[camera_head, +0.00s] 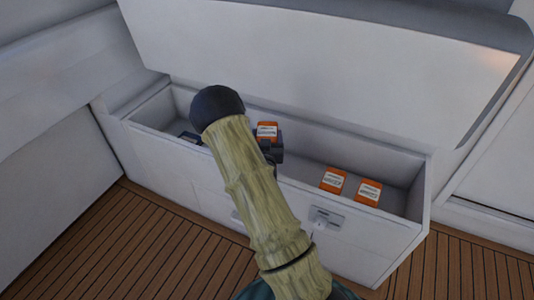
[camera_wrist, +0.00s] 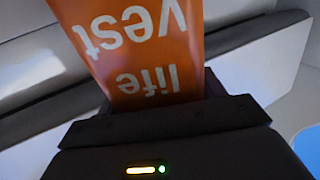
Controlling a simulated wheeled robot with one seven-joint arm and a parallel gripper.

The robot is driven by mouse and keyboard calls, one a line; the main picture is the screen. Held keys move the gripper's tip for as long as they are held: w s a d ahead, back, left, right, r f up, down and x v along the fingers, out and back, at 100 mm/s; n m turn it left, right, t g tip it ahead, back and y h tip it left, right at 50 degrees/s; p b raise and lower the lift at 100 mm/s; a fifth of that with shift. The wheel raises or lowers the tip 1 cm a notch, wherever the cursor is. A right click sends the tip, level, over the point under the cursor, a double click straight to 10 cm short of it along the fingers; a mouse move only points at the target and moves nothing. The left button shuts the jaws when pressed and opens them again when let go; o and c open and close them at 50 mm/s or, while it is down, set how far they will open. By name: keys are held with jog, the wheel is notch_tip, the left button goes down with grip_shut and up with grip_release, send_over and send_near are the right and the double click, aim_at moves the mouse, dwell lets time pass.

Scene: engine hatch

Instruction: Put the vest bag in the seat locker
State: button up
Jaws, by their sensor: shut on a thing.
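An orange vest bag (camera_head: 267,130) is in my gripper (camera_head: 270,147), above the open seat locker (camera_head: 300,164). The wrist view shows the bag (camera_wrist: 135,50) large, its "life vest" lettering upside down, with its lower end at the dark gripper (camera_wrist: 160,100). My gripper is shut on it. The locker is a long white box with its lid (camera_head: 320,60) raised at the back. Two more orange bags, one (camera_head: 333,180) and another (camera_head: 368,192), are in the locker's right part. My arm hides part of the locker's middle.
A dark object (camera_head: 190,138) lies in the locker's left part, partly hidden by my arm. A latch plate (camera_head: 327,217) is on the locker's front. The slatted wooden floor (camera_head: 130,240) in front is clear. White walls stand close on the left and right.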

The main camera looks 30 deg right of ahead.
jog(key=shift+f, duration=0.65)
notch_tip(320, 180, down, 4)
jog(key=shift+f+b, duration=0.2)
jog(key=shift+b, duration=0.7)
jog(key=shift+f+b, duration=0.5)
jog(key=shift+f, duration=0.15)
jog(key=o, duration=1.8)
jog(key=shift+s+f, duration=0.1)
jog(key=shift+o, duration=0.2)
jog(key=shift+f, duration=0.1)
